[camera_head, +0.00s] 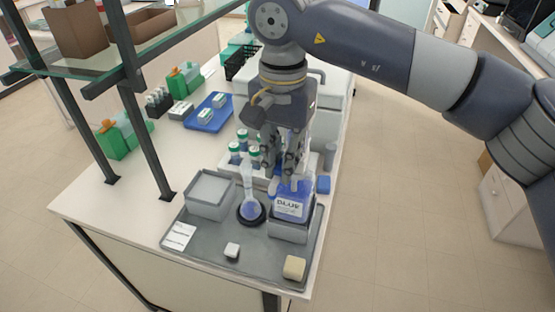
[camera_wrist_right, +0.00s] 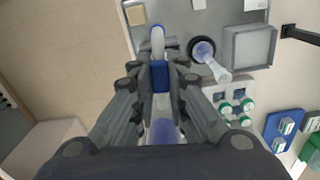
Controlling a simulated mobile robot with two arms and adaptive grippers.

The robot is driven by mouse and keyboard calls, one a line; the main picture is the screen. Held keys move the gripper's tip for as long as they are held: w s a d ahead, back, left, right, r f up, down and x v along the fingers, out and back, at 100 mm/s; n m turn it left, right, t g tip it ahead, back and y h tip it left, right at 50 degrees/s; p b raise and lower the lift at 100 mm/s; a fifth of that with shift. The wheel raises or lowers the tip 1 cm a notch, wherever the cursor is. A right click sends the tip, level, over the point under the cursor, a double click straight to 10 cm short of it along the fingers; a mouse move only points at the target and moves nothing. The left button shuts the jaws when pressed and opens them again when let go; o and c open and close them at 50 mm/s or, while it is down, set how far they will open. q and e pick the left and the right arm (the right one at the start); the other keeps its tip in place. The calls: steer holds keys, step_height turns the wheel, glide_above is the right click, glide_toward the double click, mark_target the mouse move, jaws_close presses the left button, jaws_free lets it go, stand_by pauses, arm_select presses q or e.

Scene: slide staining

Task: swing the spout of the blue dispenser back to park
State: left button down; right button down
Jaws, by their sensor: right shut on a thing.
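The blue dispenser (camera_head: 291,207) is a clear bottle of blue liquid labelled "BLUE". It stands upright at the right side of the grey tray (camera_head: 200,256). My right gripper (camera_head: 283,172) is directly above it, fingers pointing down. In the right wrist view the gripper (camera_wrist_right: 160,78) is closed around the dispenser's top, at a blue part by the spout. The pale spout (camera_wrist_right: 157,40) sticks out past the fingertips there, toward the top of the picture. Blue liquid shows below between the fingers. The fingers hide much of the dispenser's top. My left gripper is not in view.
Green-capped tubes (camera_head: 235,152) stand behind. A shelf post (camera_head: 150,140) rises at left.

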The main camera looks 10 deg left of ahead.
steer(key=shift+d+n, duration=0.5)
steer(key=shift+n, duration=0.3)
steer(key=shift+r, duration=0.1)
steer(key=c, duration=1.6)
jaws_free()
steer(key=shift+s, duration=0.1)
steer(key=shift+o, duration=0.2)
step_height(320, 180, up, 12)
